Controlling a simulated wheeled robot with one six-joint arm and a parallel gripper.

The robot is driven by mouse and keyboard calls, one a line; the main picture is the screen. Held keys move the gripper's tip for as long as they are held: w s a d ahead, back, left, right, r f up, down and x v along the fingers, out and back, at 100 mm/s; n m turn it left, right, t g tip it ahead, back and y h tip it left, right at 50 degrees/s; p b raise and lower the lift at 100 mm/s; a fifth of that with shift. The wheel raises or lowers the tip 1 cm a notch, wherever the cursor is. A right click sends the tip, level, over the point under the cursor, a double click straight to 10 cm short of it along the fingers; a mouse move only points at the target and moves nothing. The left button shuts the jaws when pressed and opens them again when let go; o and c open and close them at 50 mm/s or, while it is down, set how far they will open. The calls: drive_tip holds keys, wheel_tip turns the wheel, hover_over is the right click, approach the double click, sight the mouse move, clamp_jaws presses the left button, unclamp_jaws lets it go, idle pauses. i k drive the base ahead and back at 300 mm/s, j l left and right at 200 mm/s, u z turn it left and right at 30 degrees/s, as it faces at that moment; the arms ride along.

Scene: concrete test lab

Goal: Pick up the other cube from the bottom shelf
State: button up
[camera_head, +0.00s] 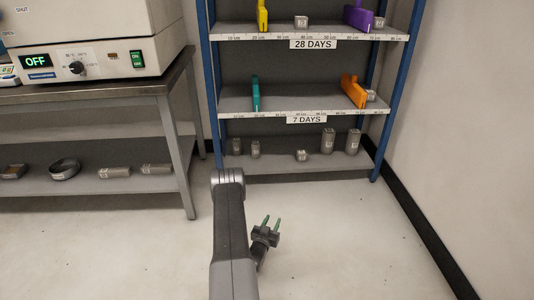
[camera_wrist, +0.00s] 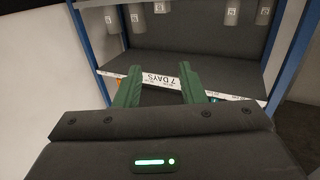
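A small grey cube (camera_head: 302,155) with a pale label sits on the bottom shelf (camera_head: 280,168), between two short cylinders on the left and two tall ones on the right. The cube also shows at the top edge of the wrist view (camera_wrist: 160,6), where the shelf unit appears upside down. My gripper (camera_head: 271,219) is in front of the shelf unit and apart from it, over the floor. Its two green fingers are open with nothing between them, as the wrist view also shows (camera_wrist: 159,70).
Short cylinders (camera_head: 255,149) and tall cylinders (camera_head: 327,140) flank the cube. The 7 DAYS shelf (camera_head: 290,103) hangs above, with a teal item (camera_head: 256,94), an orange item (camera_head: 352,91) and another cube (camera_head: 371,96). A metal bench (camera_head: 180,150) stands left. Floor in front is clear.

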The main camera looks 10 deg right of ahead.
sight(301, 155)
drive_tip(key=i+l+u, duration=0.3)
drive_tip(key=l, duration=0.45)
drive_tip(key=l+u, duration=0.3)
drive_tip(key=l, duration=0.5)
drive_tip(key=i+l+u, duration=0.1)
drive_tip(key=l+u, duration=0.2)
drive_tip(key=l, duration=0.55)
drive_tip(key=i+l, duration=0.1)
drive_tip(key=l, duration=0.25)
drive_tip(key=i+l, duration=0.1)
drive_tip(key=l, duration=0.2)
drive_tip(key=i+l, duration=0.1)
drive_tip(key=l, duration=0.25)
drive_tip(key=i+l, duration=0.15)
drive_tip(key=i, duration=0.1)
